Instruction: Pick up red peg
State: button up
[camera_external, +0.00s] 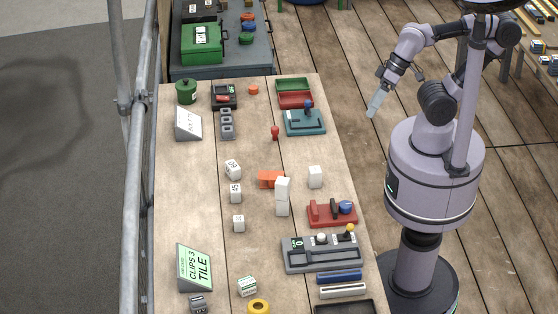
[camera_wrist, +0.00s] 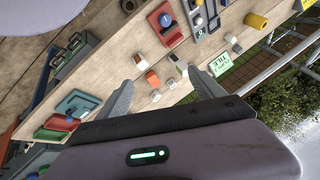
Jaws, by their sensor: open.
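The red peg (camera_external: 275,132) is a small red piece with a rounded top. It stands on the wooden table (camera_external: 260,110) in the external view, left of and just below the teal joystick base (camera_external: 305,122). I cannot make out the peg in the wrist view, where the left finger and gripper body cover part of the table. My gripper (camera_external: 374,105) is beyond the table's right edge in the external view, to the right of the peg and apart from it. In the wrist view my gripper (camera_wrist: 161,76) has its two fingers spread, with nothing held between them.
An orange block (camera_external: 268,179), white blocks (camera_external: 283,190), a red joystick base (camera_external: 332,213) and a grey panel (camera_external: 322,253) stand nearer the camera. Red and green trays (camera_external: 295,93) lie behind the teal base. A white sign (camera_external: 188,124) stands left. Bare table surrounds the peg.

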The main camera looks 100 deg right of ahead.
jog(key=shift+r, duration=0.1)
jog(key=c, duration=0.5)
jog(key=shift+o, duration=0.2)
jog(key=w+d+r+m+g+p, duration=0.1)
jog(key=w+d+r+m+p, duration=0.2)
jog(key=w, duration=0.4)
jog(key=m+g+h+b, duration=0.2)
jog(key=m+g, duration=0.3)
jog(key=m, duration=0.8)
send_over(275, 129)
jog(key=f, duration=2.5)
jog(key=shift+w+f, duration=0.2)
jog(key=shift+f, duration=0.05)
notch_tip(275, 129, down, 6)
jog(key=b, duration=0.2)
jog(key=shift+s+d+b, duration=0.1)
jog(key=shift+s+b, duration=0.05)
jog(key=shift+b, duration=0.25)
jog(key=shift+r, duration=0.1)
